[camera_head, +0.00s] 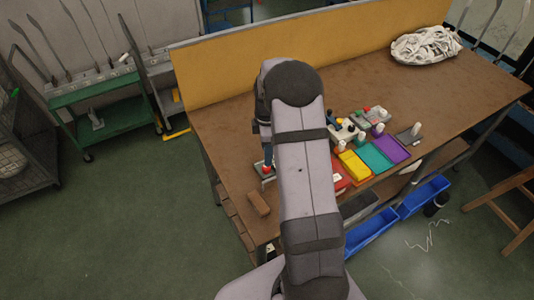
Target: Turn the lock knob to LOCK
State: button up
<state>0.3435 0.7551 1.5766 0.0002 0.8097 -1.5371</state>
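A small pale fixture (265,179) stands on the brown table, left of my arm, with a small red part (267,168) on top. It may be the lock knob, but it is too small to read any LOCK mark or tell how it is turned. My gripper (267,157) points down just above or at this red part. I cannot tell whether they touch. My own arm covers much of the wrist, and the fingers are too small to show whether they are open or shut.
The brown table (221,125) has a yellow back panel (230,66). A brown block (259,204) lies near the front left edge. Yellow (355,167), teal (376,157) and purple (391,149) trays lie right of my arm. A white cloth pile (425,46) sits far right.

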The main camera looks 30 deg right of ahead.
aim_at(266, 169)
jog(key=b, duration=0.3)
jog(key=shift+w+f, duration=0.1)
jog(key=shift+f, duration=0.15)
jog(key=shift+a+b, duration=0.1)
jog(key=shift+b, duration=0.3)
jog(key=shift+r, duration=0.3)
jog(key=shift+f+p, duration=1.2)
jog(key=shift+f, duration=2.45)
